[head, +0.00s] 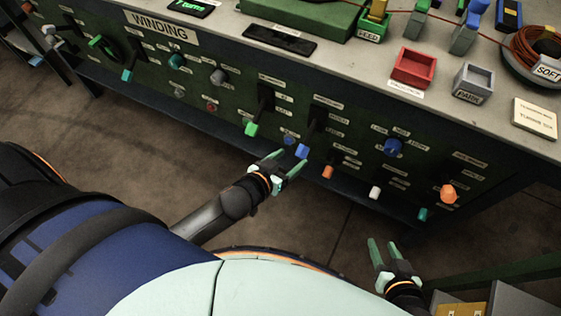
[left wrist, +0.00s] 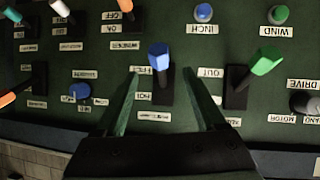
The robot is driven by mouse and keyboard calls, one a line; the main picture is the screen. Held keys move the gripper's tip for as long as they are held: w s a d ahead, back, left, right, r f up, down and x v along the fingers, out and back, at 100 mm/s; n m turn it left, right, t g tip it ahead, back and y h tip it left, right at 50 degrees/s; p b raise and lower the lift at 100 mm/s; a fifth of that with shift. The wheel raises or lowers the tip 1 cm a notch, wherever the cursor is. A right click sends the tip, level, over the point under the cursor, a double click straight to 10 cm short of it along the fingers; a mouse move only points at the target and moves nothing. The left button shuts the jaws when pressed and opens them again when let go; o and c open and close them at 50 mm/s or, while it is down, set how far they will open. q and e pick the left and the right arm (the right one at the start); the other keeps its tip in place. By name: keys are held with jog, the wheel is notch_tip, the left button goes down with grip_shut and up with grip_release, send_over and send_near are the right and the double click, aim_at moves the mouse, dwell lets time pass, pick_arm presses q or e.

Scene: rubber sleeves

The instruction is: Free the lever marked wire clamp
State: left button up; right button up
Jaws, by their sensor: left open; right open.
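A blue-knobbed lever (head: 302,151) on a dark slot plate is in the front of the green panel. In the left wrist view the blue lever (left wrist: 158,58) stands between my fingers, apart from both. Small labels sit beside it and one below; they are too blurred to read surely, so I cannot confirm the wire clamp marking. My left gripper (head: 288,161) is open and empty, just in front of this lever; its fingers also show in the left wrist view (left wrist: 165,103). My right gripper (head: 384,245) is open and empty, low at the right, away from the panel.
A green-knobbed lever (left wrist: 266,62) is right of my left gripper in the wrist view. A blue button (left wrist: 203,13) is close by. Orange (head: 327,172) and white (head: 375,192) knobs are further right. Red (head: 413,69) and grey (head: 473,83) trays stand on the top.

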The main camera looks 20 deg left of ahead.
pick_arm(q)
jog(key=shift+p+v, duration=0.3)
jog(key=shift+v, duration=1.95)
